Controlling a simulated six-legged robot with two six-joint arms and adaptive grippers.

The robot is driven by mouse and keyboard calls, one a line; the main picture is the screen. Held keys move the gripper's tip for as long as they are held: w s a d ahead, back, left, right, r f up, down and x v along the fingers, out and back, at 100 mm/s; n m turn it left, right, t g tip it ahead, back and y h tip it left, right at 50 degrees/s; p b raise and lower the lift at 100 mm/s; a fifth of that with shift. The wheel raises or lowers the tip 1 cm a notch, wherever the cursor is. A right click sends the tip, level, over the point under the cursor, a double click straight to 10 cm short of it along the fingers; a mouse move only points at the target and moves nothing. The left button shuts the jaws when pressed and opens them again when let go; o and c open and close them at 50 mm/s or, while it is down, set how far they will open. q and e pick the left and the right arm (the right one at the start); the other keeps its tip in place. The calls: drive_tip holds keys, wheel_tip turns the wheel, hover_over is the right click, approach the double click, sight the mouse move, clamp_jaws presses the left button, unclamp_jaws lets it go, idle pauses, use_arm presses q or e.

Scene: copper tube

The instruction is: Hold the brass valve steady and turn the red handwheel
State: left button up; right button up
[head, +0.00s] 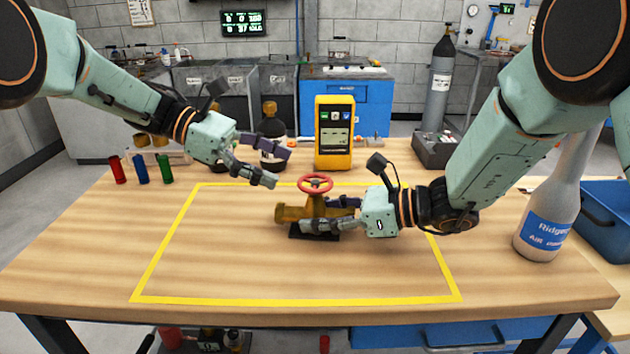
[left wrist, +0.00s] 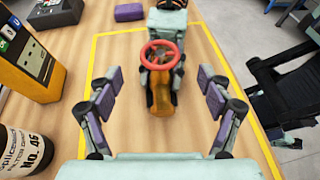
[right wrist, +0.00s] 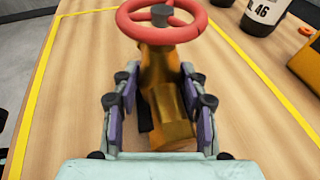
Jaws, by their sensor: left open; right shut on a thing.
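The brass valve (head: 292,213) lies on its dark base near the middle of the yellow-taped area, with the red handwheel (head: 315,184) on top. My right gripper (head: 335,214) is shut on the valve body from the right; the right wrist view shows its fingers (right wrist: 160,112) on both sides of the brass body (right wrist: 172,115). My left gripper (head: 272,165) is open and empty, above and to the left of the handwheel. In the left wrist view the handwheel (left wrist: 162,55) shows ahead, centred beyond the spread fingers (left wrist: 160,103), apart from them.
A yellow meter (head: 334,135) and dark bottles (head: 272,135) stand behind the taped area. Red, blue and green cylinders (head: 141,170) stand at the left. A large labelled bottle (head: 548,215) stands at the right. The front of the taped area is clear.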

sight(313, 181)
use_arm(q)
drive_tip(key=x, duration=0.7)
drive_tip(key=shift+d+f, duration=0.1)
drive_tip(key=shift+d, duration=0.2)
drive_tip(key=c, duration=1.2)
